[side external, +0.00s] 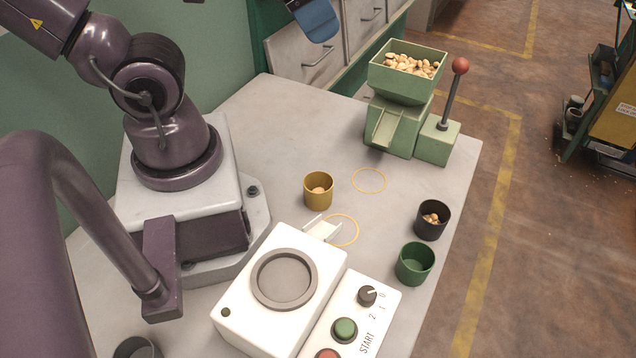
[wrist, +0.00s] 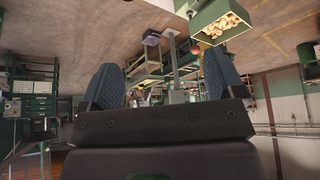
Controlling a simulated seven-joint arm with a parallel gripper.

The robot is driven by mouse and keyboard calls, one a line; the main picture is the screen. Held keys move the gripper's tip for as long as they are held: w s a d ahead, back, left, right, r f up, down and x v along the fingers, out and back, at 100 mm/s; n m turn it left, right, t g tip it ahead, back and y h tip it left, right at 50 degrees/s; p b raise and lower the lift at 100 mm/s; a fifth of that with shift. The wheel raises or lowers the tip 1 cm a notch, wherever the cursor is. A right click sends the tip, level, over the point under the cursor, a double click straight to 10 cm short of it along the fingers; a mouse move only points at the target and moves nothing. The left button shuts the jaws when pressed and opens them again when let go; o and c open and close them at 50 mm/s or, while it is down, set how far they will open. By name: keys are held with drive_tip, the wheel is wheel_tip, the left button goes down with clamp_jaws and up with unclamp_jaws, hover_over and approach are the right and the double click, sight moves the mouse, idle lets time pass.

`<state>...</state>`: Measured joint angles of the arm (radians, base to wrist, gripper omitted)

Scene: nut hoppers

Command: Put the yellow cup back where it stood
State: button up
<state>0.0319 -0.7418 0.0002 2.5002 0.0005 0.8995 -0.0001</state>
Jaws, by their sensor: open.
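The yellow cup (side external: 318,194) stands upright on the grey table in the side external view, with a few nuts in it. It is outside both yellow rings: one ring (side external: 369,180) lies to its right, and another ring (side external: 342,230) lies nearer the camera, by the white machine's chute (side external: 321,229). Both rings are empty of cups. My gripper (wrist: 163,88) is open and empty in the wrist view, its two blue fingers apart. In the side external view, only a blue finger part shows at the top edge, high and well away from the cup.
A green hopper (side external: 406,83) full of nuts stands at the back with a red-knobbed lever (side external: 452,95). A dark cup (side external: 432,222) with nuts and a green cup (side external: 414,264) stand at the right edge. The white machine (side external: 250,318) and control panel (side external: 352,312) fill the front.

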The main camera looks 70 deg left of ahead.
drive_tip(key=d+f+g+h, duration=0.2)
drive_tip(key=d+f+g, duration=0.2)
drive_tip(key=f, duration=0.3)
drive_tip(key=n+g+y, duration=0.2)
drive_tip(key=n+y, duration=0.1)
drive_tip(key=n, duration=2.2)
approach(317, 188)
drive_tip(key=shift+d+f, duration=0.7)
drive_tip(key=shift+f, duration=0.2)
drive_tip(key=shift+g, duration=0.3)
drive_tip(key=shift+s+a+f, duration=0.1)
drive_tip(key=shift+s+f, duration=0.15)
drive_tip(key=shift+f, duration=1)
drive_tip(key=shift+s+f, duration=0.2)
drive_tip(key=shift+f, duration=1.5)
